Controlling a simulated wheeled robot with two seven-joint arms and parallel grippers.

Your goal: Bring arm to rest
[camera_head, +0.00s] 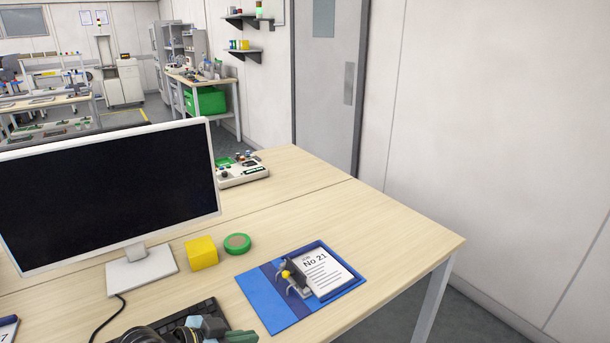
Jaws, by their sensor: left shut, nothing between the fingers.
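My left gripper (205,327) shows only in part at the bottom edge of the head view, in front of the keyboard. It looks shut with nothing held, and its dark parts are cut off by the frame. The rest of the arm is mostly out of view. My right gripper is not in view.
A wooden table (395,240) bears a monitor (110,190), a black keyboard (170,322), a yellow cube (201,253), a green tape roll (237,243) and an open blue binder (268,305). A control box (242,174) stands farther back. The table's right side is clear.

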